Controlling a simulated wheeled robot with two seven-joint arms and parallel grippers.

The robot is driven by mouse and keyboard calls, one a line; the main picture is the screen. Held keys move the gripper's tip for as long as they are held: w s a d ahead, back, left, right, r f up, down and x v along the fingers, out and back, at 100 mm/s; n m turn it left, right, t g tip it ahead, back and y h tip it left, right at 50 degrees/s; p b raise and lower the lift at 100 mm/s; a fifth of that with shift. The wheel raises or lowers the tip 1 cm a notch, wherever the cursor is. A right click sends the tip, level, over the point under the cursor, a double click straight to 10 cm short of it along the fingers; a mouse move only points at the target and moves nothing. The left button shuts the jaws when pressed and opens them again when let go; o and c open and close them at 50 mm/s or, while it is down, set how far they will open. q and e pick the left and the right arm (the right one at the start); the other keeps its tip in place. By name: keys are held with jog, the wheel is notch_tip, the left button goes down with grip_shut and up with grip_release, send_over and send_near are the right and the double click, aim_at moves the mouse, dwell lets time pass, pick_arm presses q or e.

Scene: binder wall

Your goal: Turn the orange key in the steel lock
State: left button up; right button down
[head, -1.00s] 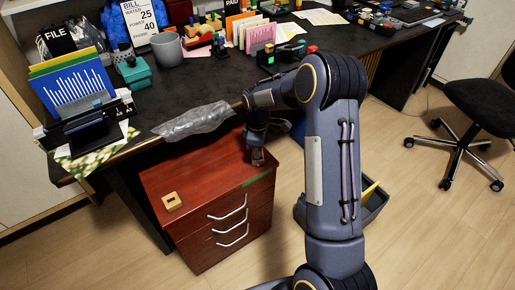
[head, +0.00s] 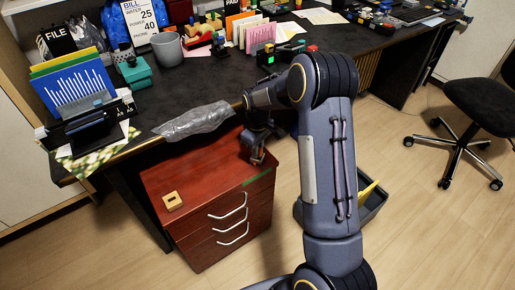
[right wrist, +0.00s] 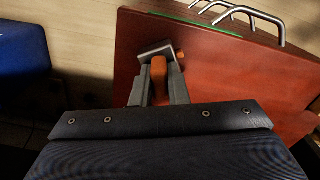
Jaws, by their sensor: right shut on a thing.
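My right gripper (right wrist: 158,92) is shut on the orange key (right wrist: 158,72), which shows between its two fingers in the right wrist view. A grey metal piece (right wrist: 153,49), apparently the steel lock, lies just past the fingertips against the red-brown cabinet (right wrist: 225,75). A small orange bit (right wrist: 180,54) shows at its right end. How deep the key sits in the lock cannot be told. In the head view the right gripper (head: 257,158) is at the cabinet top's right back part, and the key and lock are not discernible there. My left gripper is not in view.
The cabinet has several silver handles (head: 228,219). A small yellowish block (head: 172,201) lies on its top. Crumpled clear plastic (head: 195,120) lies along the edge of the cluttered dark desk (head: 215,75). A grey bin (head: 372,206) stands right of the cabinet.

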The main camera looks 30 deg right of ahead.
jog(key=m, duration=0.2)
jog(key=shift+m, duration=0.4)
jog(key=shift+m+p, duration=0.4)
jog(key=shift+m, duration=1.3)
jog(key=c, duration=1.3)
grip_release()
jog(key=shift+c, duration=0.2)
